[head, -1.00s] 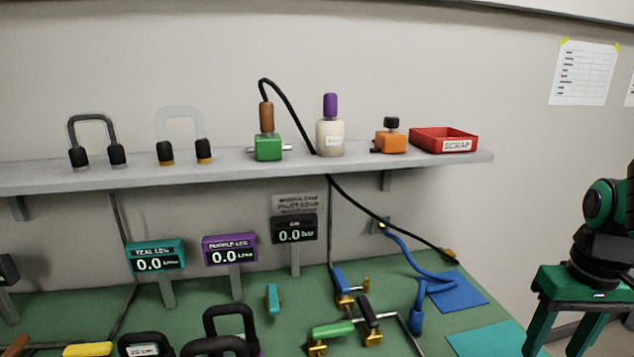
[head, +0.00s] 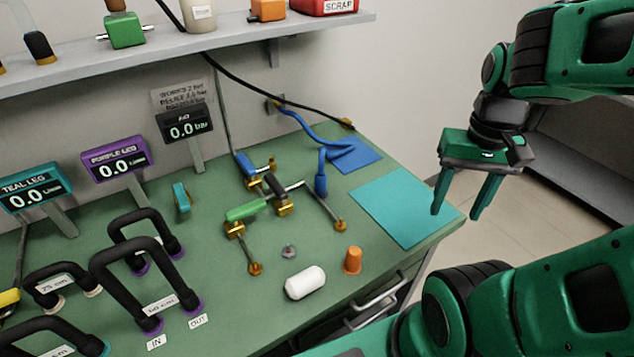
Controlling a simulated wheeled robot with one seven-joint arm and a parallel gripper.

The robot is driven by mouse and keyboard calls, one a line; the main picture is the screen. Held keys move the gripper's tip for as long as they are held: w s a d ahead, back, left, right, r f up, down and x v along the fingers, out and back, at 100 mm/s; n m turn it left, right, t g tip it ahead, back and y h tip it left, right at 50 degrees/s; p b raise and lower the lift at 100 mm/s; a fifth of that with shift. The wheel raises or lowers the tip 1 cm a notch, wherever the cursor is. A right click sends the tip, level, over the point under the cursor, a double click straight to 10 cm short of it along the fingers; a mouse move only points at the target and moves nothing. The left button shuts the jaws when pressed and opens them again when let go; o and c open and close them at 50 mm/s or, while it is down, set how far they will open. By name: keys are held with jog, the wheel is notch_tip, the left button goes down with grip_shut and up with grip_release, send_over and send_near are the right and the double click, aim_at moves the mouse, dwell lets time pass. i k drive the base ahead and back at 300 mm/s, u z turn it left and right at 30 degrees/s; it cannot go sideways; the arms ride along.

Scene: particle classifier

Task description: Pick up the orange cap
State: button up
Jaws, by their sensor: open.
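The orange cap (head: 353,261) stands upright on the green bench top near its front right edge, right of a white cylinder (head: 305,283). My gripper (head: 456,211) is open and empty, with its two green fingers pointing down. In the picture it is up and to the right of the cap, over the right edge of the bench by the teal mat. It is clearly apart from the cap. Nothing hides the cap.
A teal mat (head: 404,208) and a blue mat (head: 356,157) lie at the bench's right. Brass-ended pipework with a green handle (head: 248,209) stands behind the cap. A small grey knob (head: 289,251) lies nearby. Black hose loops (head: 142,270) fill the left. A shelf (head: 232,42) runs above.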

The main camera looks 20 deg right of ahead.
aim_at(354, 256)
jog(key=k, duration=1.25)
jog(key=z, duration=0.65)
jog(key=i, duration=1)
